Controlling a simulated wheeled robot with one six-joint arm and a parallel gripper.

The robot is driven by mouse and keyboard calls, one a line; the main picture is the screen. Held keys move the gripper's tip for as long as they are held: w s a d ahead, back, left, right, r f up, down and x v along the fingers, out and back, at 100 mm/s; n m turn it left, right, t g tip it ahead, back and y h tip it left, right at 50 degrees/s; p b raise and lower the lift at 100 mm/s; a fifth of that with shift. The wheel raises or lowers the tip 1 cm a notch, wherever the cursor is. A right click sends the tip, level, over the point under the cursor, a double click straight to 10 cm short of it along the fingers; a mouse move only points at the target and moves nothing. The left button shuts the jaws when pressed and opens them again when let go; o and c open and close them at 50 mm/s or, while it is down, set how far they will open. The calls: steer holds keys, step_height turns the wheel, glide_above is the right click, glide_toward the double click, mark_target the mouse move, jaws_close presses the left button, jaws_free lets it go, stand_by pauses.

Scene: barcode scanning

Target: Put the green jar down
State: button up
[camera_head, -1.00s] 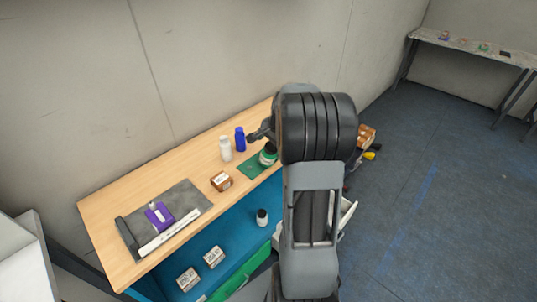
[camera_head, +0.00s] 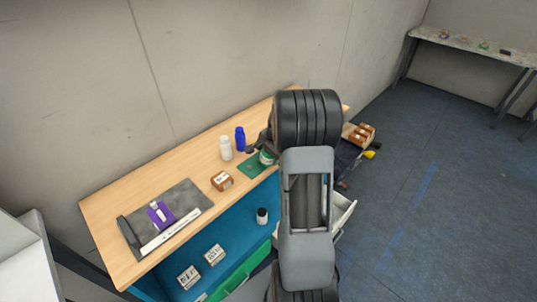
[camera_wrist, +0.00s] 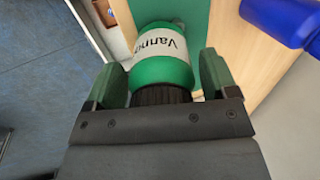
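The green jar (camera_wrist: 162,70) has a white label with black lettering and a black ribbed lid. In the wrist view it sits between the two dark green fingers of my gripper (camera_wrist: 163,85), with the lid close to the palm. The fingers flank it closely; I cannot tell whether they press on it. In the head view the jar (camera_head: 267,158) is at the green mat (camera_head: 250,167) on the wooden table, partly hidden by my arm. Whether its base touches the mat is not clear.
A blue bottle (camera_head: 240,139) and a white bottle (camera_head: 225,148) stand left of the jar. A small brown box (camera_head: 221,181) is nearer. A grey mat (camera_head: 187,197) with a purple item (camera_head: 160,214) lies at the table's left. Boxes sit in a crate (camera_head: 350,136) right of my arm.

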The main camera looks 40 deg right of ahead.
steer(key=c, duration=0.9)
steer(key=shift+r, duration=0.1)
